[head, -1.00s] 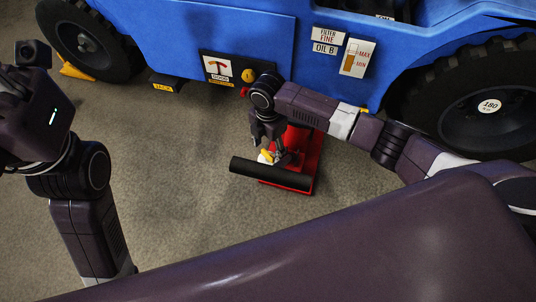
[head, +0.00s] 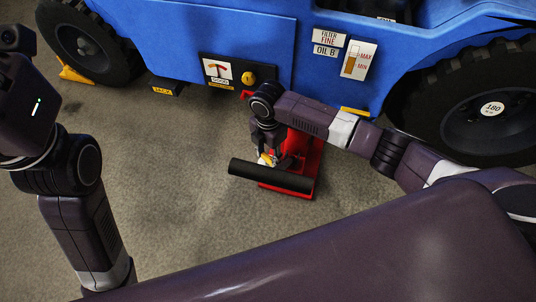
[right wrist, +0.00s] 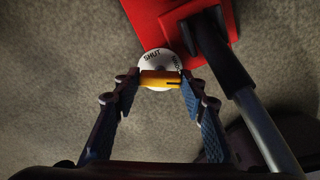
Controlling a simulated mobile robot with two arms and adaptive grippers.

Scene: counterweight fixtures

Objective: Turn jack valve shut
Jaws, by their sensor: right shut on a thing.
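The jack (head: 305,165) is red and stands on the floor beside the blue vehicle. Its yellow valve handle (head: 266,160) sits on a white dial, partly hidden by my right gripper (head: 267,152) in the head view. In the right wrist view, the yellow handle (right wrist: 160,79) lies across the picture on the dial (right wrist: 152,60), which reads SHUT at its upper edge; a second word on the right is partly hidden. My right gripper (right wrist: 159,77) is shut on the handle, one finger at each end. My left arm is at the left; its gripper is out of view.
A thick black bar (head: 270,176) crosses in front of the jack, close to my right gripper. The blue vehicle (head: 240,35) and its tyre (head: 475,105) stand behind. A yellow chock (head: 75,75) lies at the left tyre. Floor left of the jack is clear.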

